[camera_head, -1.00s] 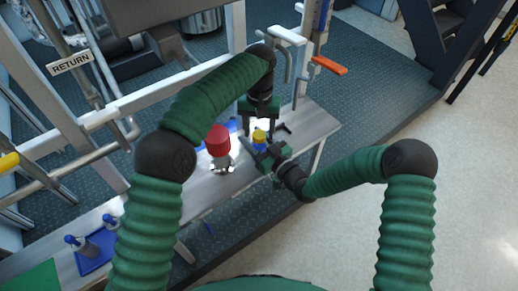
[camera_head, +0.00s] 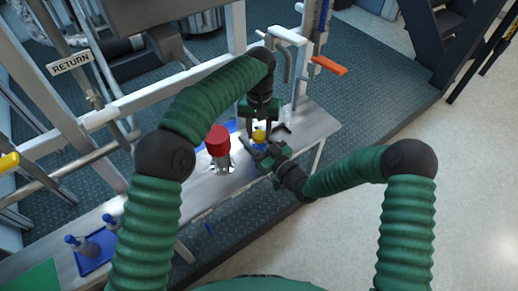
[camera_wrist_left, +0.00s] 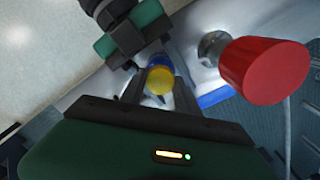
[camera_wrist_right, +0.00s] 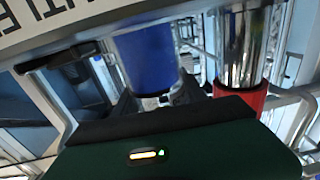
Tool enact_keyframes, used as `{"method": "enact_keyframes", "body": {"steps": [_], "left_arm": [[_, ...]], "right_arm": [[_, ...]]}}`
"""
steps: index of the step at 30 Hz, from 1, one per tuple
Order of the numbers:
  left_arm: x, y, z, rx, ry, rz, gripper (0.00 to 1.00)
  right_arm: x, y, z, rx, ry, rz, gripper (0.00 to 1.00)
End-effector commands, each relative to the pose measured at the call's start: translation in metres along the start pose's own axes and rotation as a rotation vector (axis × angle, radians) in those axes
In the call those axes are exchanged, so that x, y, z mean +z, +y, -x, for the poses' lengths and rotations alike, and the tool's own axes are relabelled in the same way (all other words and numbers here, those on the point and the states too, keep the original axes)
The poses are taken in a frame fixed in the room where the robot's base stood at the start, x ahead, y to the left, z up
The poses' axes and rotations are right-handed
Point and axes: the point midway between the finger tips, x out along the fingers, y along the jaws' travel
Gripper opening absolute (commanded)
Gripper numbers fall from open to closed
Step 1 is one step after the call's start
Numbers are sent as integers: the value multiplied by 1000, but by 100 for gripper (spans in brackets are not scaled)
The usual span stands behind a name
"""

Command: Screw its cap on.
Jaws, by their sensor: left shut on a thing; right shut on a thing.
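A small yellow cap (camera_head: 259,135) sits at the top of a blue container (camera_head: 258,148) over the metal bench. My left gripper (camera_head: 259,131) points down from above, its fingers on either side of the cap. In the left wrist view the yellow cap (camera_wrist_left: 159,80) lies between the fingertips (camera_wrist_left: 159,92), with blue showing around it. My right gripper (camera_head: 264,158) comes in from the right, low down, shut on the blue container. In the right wrist view the blue body (camera_wrist_right: 145,55) stands between the fingers (camera_wrist_right: 158,98). The thread and the cap's seating are hidden.
A red-topped metal vessel (camera_head: 218,143) stands close to the left of the container. Rails and an orange-handled valve (camera_head: 330,66) stand behind the bench (camera_head: 315,125).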

Motion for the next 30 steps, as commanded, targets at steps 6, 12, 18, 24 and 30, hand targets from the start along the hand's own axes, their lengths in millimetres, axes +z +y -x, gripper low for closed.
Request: {"method": "enact_keyframes", "body": {"steps": [6, 12, 18, 24, 30], "left_arm": [[0, 0, 0, 1, 0, 0, 61], [0, 0, 0, 0, 0, 0, 63], [0, 0, 8, 0, 1, 0, 63], [-2, 1, 43, 1, 3, 0, 63], [-2, 1, 69, 0, 0, 0, 63]], "right_arm": [[0, 0, 0, -1, -1, 0, 0], [0, 0, 0, -1, -1, -1, 0], [0, 0, 0, -1, -1, -1, 0], [0, 0, 0, -1, -1, -1, 0], [0, 0, 0, -1, -1, -1, 0]]}}
